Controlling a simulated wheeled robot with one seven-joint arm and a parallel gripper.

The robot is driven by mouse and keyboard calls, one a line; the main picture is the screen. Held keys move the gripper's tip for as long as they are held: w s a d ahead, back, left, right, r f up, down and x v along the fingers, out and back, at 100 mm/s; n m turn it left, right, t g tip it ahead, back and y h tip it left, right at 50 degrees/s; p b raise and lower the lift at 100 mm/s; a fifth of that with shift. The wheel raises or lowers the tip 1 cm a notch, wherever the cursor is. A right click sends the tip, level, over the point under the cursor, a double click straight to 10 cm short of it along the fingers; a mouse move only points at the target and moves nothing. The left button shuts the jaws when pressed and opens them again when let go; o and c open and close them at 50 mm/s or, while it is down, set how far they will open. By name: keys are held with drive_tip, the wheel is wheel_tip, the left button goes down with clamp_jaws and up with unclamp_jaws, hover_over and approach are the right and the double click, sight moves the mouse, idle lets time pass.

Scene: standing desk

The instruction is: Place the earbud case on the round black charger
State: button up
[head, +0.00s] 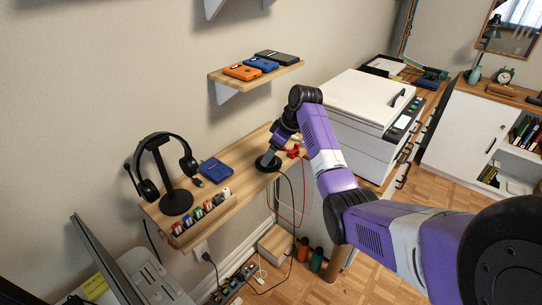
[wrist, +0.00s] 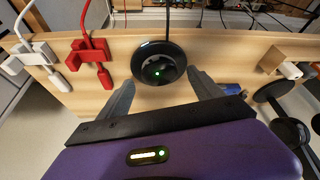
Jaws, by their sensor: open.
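The round black charger (wrist: 178,49) lies flat on the wooden desk shelf, with a cable running from its far side. It also shows in the head view (head: 262,166), partly covered by my gripper (head: 272,154). A small dark rounded thing with a green light, seemingly the earbud case (wrist: 158,71), rests on the charger inside its rim. Black on black, its outline is hard to make out. My gripper (wrist: 160,80) is open above the charger, one finger on each side of the dark case. Nothing is visibly held between the fingers.
Red (wrist: 92,52) and white (wrist: 38,58) cable plugs lie left of the charger in the wrist view. In the head view, a blue box (head: 215,170), headphones on a black stand (head: 172,180) and several small coloured items (head: 203,210) stand left. A wall shelf (head: 290,70) hangs above.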

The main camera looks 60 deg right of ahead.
drive_tip(key=v, duration=1)
drive_tip(key=shift+r, duration=0.15)
